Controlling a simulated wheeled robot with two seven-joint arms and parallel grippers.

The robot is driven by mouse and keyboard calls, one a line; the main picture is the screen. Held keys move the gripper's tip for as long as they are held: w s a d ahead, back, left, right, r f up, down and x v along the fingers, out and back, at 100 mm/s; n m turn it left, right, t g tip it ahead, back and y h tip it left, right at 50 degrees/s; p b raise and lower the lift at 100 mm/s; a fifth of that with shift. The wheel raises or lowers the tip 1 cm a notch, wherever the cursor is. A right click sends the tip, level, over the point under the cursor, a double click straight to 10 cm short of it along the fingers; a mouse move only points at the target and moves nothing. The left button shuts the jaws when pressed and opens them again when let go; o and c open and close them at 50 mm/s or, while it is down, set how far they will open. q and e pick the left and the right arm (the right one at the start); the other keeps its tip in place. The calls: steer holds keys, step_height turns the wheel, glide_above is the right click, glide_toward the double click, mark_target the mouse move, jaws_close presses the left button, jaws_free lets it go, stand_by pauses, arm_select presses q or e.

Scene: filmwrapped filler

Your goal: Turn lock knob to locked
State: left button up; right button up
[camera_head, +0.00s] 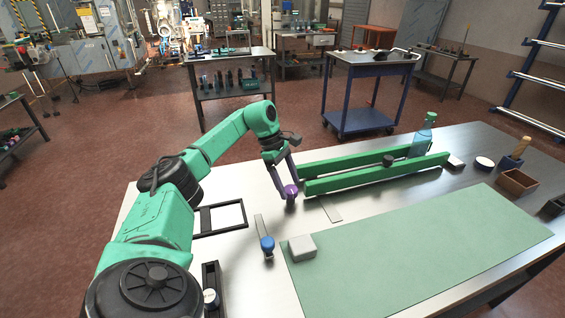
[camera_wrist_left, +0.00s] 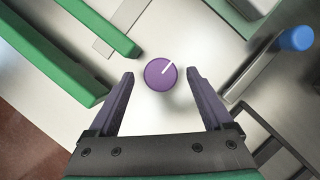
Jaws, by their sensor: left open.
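The lock knob is a round purple knob (camera_head: 291,191) with a white line on top, standing on the metal table near the ends of the green rails. In the left wrist view the knob (camera_wrist_left: 160,76) sits between the fingertips, and its white line points up and to the right. My left gripper (camera_head: 286,193) is open, with a finger on either side of the knob and gaps visible on both sides. In the wrist view both dark purple fingers of my left gripper (camera_wrist_left: 160,88) show. Lock markings around the knob cannot be made out. My right gripper is not in view.
Two green rails (camera_head: 345,183) lie behind and right of the knob, with a bottle (camera_head: 422,140) at their far end. A blue-ended lever (camera_head: 267,244), a black frame (camera_head: 197,235) and a pale block (camera_head: 302,247) are nearer. A green mat (camera_head: 420,250) covers the right front.

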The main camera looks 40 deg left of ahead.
arm_select(q)
steer(key=p+v, duration=0.1)
steer(key=v, duration=1.3)
steer(key=shift+s+f, duration=0.15)
steer(key=shift+f, duration=0.1)
